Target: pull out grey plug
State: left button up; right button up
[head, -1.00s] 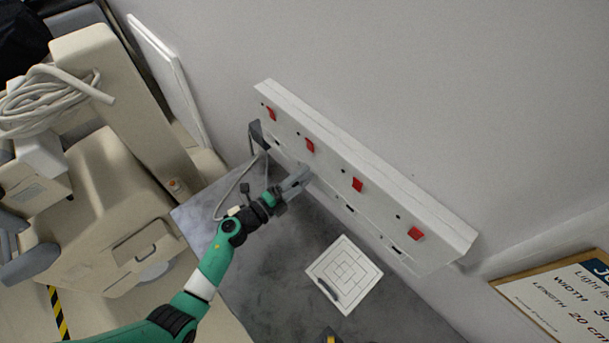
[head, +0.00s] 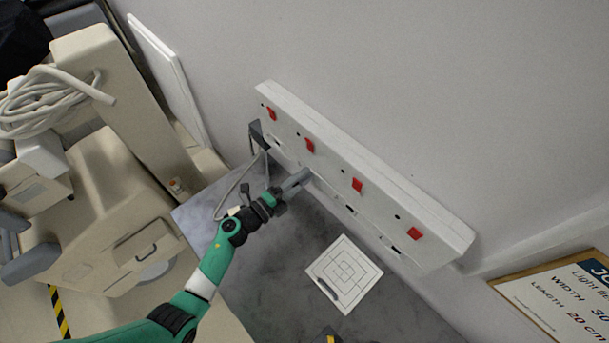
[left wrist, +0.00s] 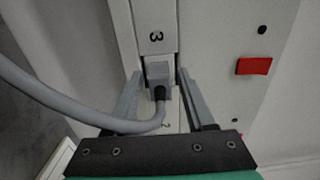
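The grey plug (left wrist: 158,74) sits in the socket marked 3 on the white socket strip (head: 385,196). Its thick grey cable (left wrist: 60,108) bends away to the left in the left wrist view. My left gripper (left wrist: 160,74) is open, with one finger on each side of the plug and a narrow gap showing on both sides. In the head view my left gripper (head: 306,175) reaches the strip's lower face, and it hides the plug there. My right gripper is not in view.
The strip has several red switches (head: 357,185). A white square plate (head: 344,273) with a line pattern lies on the grey surface (head: 400,310). A dark bracket-like part (head: 257,134) stands at the strip's left end. A beige machine (head: 120,215) fills the left.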

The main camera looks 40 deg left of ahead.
pick_arm(q)
grip_shut()
dwell(1.1)
jog(key=shift+s+r, duration=0.1)
jog(key=shift+s, duration=0.1)
jog(key=shift+s+a+p, duration=0.15)
jog(key=shift+s+p, duration=0.4)
jog(key=shift+s, duration=0.85)
jog(key=shift+s+a+p, duration=0.15)
jog(key=shift+s+p, duration=0.4)
jog(key=shift+s, duration=0.85)
